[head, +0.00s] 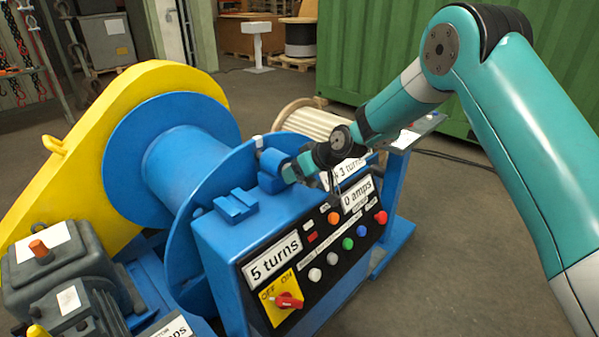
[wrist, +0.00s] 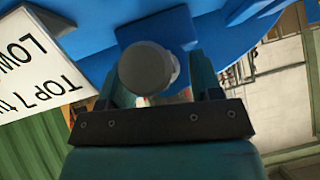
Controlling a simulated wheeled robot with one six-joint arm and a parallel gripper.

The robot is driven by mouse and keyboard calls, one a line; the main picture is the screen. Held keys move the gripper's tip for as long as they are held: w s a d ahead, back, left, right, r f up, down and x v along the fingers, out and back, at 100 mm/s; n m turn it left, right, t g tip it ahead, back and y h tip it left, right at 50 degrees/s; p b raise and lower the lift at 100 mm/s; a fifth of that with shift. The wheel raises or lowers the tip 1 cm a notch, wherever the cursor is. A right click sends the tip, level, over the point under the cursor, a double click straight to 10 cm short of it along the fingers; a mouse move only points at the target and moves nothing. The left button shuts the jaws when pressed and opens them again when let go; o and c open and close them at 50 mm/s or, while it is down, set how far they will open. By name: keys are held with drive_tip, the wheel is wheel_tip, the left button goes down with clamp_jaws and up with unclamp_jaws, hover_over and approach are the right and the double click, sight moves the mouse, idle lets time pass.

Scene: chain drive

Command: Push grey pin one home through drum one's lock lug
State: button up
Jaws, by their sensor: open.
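The grey pin (wrist: 148,68) shows its round head in the wrist view, close in front of my gripper (wrist: 157,88) and between the two fingers. Behind it is blue metal with a blocky blue lug (wrist: 160,28); how deep the pin sits is hidden by its head. In the head view my gripper (head: 303,166) is at a blue block (head: 272,165) beside the flange of the blue drum (head: 185,165). The fingers are open, and I cannot tell whether they touch the pin. The pin is not clearly visible in the head view.
A blue control box (head: 225,250) with buttons and a red switch (head: 288,301) stands just below my gripper. A white label plate (wrist: 40,65) is close by at left in the wrist view. A yellow guard (head: 150,85) and grey motor (head: 65,265) are at left. Floor at right is clear.

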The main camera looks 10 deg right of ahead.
drive_tip(key=b+v, duration=0.2)
drive_tip(key=v, duration=1.5)
drive_tip(key=shift+r, duration=0.2)
drive_tip(key=shift+s+d, duration=0.1)
drive_tip(key=s+a+r+g+p, duration=0.1)
drive_tip(key=s+a+r+g, duration=0.15)
drive_tip(key=s, duration=0.55)
drive_tip(key=s+a+r+g+p, duration=0.1)
drive_tip(key=s+a+r+p, duration=0.2)
drive_tip(key=s, duration=0.5)
drive_tip(key=s+g+h, duration=0.2)
drive_tip(key=s+g, duration=0.1)
drive_tip(key=s, duration=1.3)
drive_tip(key=shift+s+a+r+n, duration=0.2)
drive_tip(key=shift+s+n, duration=0.1)
drive_tip(key=shift+n, duration=0.1)
